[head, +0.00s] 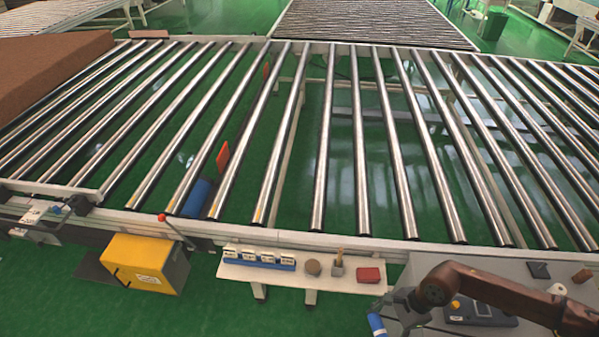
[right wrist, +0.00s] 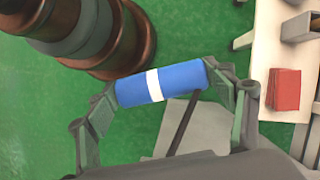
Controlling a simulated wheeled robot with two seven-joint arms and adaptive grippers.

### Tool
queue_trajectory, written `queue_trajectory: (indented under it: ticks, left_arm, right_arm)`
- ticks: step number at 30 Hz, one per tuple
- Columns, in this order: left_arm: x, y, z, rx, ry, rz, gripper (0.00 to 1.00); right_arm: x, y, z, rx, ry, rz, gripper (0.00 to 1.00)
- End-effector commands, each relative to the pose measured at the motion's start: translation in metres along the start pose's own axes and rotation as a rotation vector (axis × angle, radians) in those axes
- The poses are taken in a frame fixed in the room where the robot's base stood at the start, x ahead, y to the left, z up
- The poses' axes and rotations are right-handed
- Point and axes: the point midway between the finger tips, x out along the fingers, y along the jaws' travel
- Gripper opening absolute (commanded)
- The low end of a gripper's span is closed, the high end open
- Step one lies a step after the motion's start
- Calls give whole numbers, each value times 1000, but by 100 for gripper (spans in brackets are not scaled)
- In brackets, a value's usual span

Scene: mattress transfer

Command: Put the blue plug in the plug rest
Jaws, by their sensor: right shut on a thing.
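The blue plug (right wrist: 184,78) is a blue cylinder with a white band. It lies crosswise between the fingertips of my right gripper (right wrist: 161,85), which is shut on it at its two ends. In the head view the plug (head: 376,322) shows at the bottom, tilted, below my right gripper (head: 386,316) and off the right end of the small white shelf. I cannot clearly tell which thing is the plug rest. My left gripper is not in view.
The white shelf (head: 281,277) holds a blue rack with white labelled pieces (head: 258,260), a round brown piece (head: 312,267), a small holder with a stick (head: 337,268) and a red block (head: 369,275). A roller conveyor (head: 319,231) runs behind it. A yellow box (head: 140,262) stands left.

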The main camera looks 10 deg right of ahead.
Motion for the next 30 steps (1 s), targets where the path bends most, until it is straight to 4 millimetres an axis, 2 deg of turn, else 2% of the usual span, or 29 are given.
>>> queue_trajectory:
  ticks: [8,11,15,21,25,30]
  left_arm:
    - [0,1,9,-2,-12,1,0]
    - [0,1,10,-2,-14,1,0]
    - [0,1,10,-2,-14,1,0]
    - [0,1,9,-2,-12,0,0]
    - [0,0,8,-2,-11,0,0]
    - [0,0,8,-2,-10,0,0]
  right_arm:
    - [-5,-30,12,-266,-4,105,43]
    - [-11,-46,21,-424,-3,168,43]
    - [-25,-68,40,-699,-2,281,43]
    - [-53,-90,69,-1073,2,440,43]
    - [-70,-98,83,-1248,2,515,43]
    - [-82,-102,91,-1357,1,563,43]
